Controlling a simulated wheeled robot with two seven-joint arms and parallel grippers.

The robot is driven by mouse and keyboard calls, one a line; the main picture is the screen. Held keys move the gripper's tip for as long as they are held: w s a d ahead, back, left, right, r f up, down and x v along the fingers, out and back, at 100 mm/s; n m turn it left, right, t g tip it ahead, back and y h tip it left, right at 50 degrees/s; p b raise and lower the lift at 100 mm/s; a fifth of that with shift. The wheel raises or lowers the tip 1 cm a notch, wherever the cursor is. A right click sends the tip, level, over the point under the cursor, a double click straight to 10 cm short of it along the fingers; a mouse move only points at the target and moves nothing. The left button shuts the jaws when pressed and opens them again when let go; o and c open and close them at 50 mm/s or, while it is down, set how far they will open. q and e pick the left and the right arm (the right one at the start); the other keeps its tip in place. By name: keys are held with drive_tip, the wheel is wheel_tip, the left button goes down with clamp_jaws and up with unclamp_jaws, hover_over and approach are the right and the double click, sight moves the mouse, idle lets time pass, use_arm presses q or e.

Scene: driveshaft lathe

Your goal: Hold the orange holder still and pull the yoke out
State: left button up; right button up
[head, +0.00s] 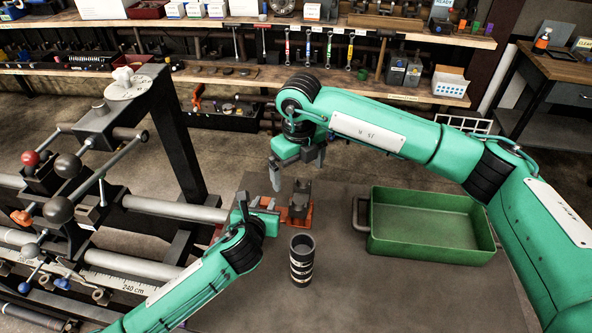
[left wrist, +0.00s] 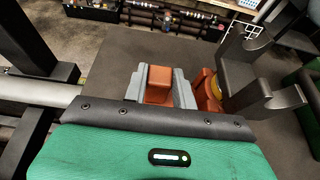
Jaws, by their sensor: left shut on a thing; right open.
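The orange holder (head: 299,221) stands on the grey table; in the left wrist view its block (left wrist: 159,83) is between the grey fingers of my left gripper (head: 268,204). My left gripper is shut on this block. The dark grey yoke (head: 299,196) sits upright in the holder; its two prongs (left wrist: 258,88) show at the right of the left wrist view, with a yellow ring (left wrist: 215,88) at its base. My right gripper (head: 298,168) is open and empty, above and a little behind the yoke, fingers pointing down. It appears apart from the yoke.
A dark cylinder with silver bands (head: 301,260) stands in front of the holder. A green tray (head: 435,255) lies to the right on the table. A lathe with rails and ball-ended levers (head: 60,210) is at the left. Tool shelves (head: 240,75) stand behind.

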sight(297, 201)
wheel_tip(297, 201, down, 12)
drive_tip(key=n, duration=0.9)
drive_tip(key=shift+f, duration=0.1)
drive_tip(key=shift+c, duration=0.2)
drive_tip(key=c, duration=1.8)
drive_tip(key=shift+w+a, duration=0.1)
drive_tip(key=shift+c, duration=0.3)
